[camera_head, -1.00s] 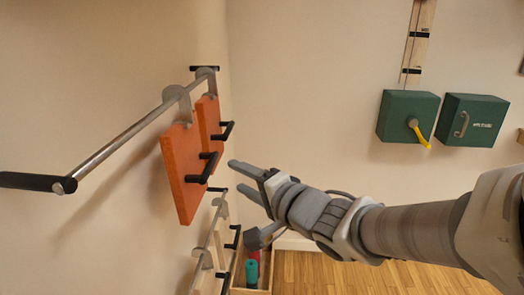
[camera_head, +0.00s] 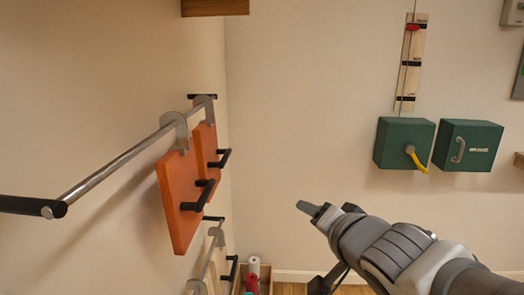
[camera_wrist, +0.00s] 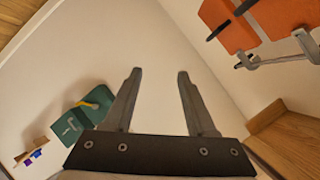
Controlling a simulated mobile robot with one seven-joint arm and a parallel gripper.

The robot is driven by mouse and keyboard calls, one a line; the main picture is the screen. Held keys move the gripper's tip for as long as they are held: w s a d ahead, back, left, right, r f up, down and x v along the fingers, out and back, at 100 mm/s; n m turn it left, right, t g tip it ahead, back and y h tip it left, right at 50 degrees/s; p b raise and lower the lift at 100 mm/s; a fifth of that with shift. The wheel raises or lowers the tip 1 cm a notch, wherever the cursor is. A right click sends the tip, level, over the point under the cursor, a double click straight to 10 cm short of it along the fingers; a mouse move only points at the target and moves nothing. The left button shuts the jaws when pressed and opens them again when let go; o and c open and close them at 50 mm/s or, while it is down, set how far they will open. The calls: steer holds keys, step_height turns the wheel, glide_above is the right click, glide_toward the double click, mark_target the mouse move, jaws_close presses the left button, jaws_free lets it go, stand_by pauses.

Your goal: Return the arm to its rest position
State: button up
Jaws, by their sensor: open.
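My gripper (camera_head: 316,209) is at the lower middle of the head view, at the end of my arm reaching in from the lower right. In the wrist view my gripper (camera_wrist: 158,74) shows two fingers spread apart with nothing between them. It is apart from the orange panels (camera_head: 180,198), which hang to its left in the head view. The panels also show at the upper right of the wrist view (camera_wrist: 232,22). In the head view the fingers are seen nearly edge-on.
The orange panels hang by hooks from a metal rail (camera_head: 120,163) on the left wall. A lower rail (camera_head: 208,258) and a box with a red item (camera_head: 252,281) are below. Two green boxes (camera_head: 404,142) (camera_head: 467,145) are on the far wall, one with a yellow lever (camera_head: 418,160). Air around my gripper is clear.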

steer(key=s+d+f+n+g+h, duration=0.1)
steer(key=s+d+f+n+g, duration=0.1)
steer(key=s, duration=0.5)
steer(key=s+d+f+n+g+h, duration=0.1)
steer(key=s+f+n+g, duration=0.3)
steer(key=s, duration=0.4)
steer(key=shift+d+n+g+h, duration=0.3)
steer(key=shift+d+n+g, duration=0.2)
steer(key=shift+d+g, duration=0.25)
steer(key=shift+s+f, duration=0.1)
stand_by(1.0)
